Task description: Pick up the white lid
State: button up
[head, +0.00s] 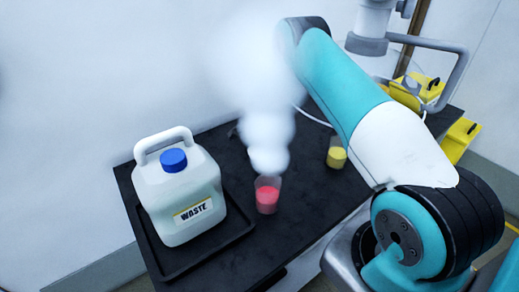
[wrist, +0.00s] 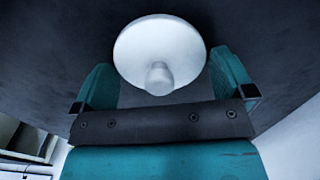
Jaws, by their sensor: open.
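The white lid (wrist: 158,42) is a round disc with a small knob on its near side, seen in the wrist view against a dark surface. My gripper (wrist: 163,76) is open, with one teal finger to the left of the lid and one to the right. The lid's knob lies between the fingers in the picture, with nothing gripped. I cannot tell how much depth separates the fingers from the lid. In the head view I cannot make out the lid or my gripper; my arm covers part of the table.
On the black table (head: 300,205) stand a white waste jug (head: 180,195) with a blue cap in a black tray (head: 180,268), a red-liquid beaker (head: 267,196) under white vapour (head: 268,130), and a yellow-liquid beaker (head: 337,155). Yellow objects (head: 458,140) are at right.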

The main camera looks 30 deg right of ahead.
jog(key=c, duration=0.5)
jog(key=shift+r, duration=0.1)
jog(key=shift+c, duration=0.2)
